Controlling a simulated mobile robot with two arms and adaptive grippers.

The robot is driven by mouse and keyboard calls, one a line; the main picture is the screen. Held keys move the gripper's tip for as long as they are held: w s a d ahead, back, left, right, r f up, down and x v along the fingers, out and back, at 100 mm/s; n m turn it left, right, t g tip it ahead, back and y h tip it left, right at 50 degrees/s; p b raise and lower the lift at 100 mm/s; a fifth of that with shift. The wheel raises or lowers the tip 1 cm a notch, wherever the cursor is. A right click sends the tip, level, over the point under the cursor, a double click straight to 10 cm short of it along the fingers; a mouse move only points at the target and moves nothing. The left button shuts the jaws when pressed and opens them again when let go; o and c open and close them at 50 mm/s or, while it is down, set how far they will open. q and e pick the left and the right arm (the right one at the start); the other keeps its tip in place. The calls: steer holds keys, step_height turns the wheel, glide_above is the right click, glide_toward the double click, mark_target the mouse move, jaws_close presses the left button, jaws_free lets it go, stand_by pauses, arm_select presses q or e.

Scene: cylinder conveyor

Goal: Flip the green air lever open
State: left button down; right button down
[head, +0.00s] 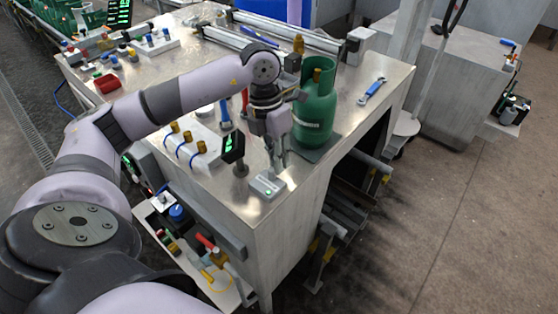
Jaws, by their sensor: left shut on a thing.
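My left gripper (277,158) points down at the front right corner of the metal workbench, just in front of the green gas cylinder (316,108). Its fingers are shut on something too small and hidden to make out. The cylinder stands upright on a dark plate. My right gripper is not in view.
The metal bench (345,140) has a black display (232,148) and a white block with brass fittings (190,146) left of the gripper. A low side shelf holds a red-handled part (207,243) and a yellow hose.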

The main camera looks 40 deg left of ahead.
arm_select(q)
steer(key=shift+w+a+r+n, duration=0.15)
steer(key=shift+a+r+n, duration=0.1)
steer(key=shift+n, duration=0.15)
steer(key=c, duration=1.6)
jaws_free()
steer(key=shift+f, duration=0.2)
steer(key=shift+c, duration=0.2)
step_height(320, 180, up, 12)
steer(key=a, duration=0.2)
steer(key=shift+a, duration=0.15)
steer(key=shift+f, duration=0.15)
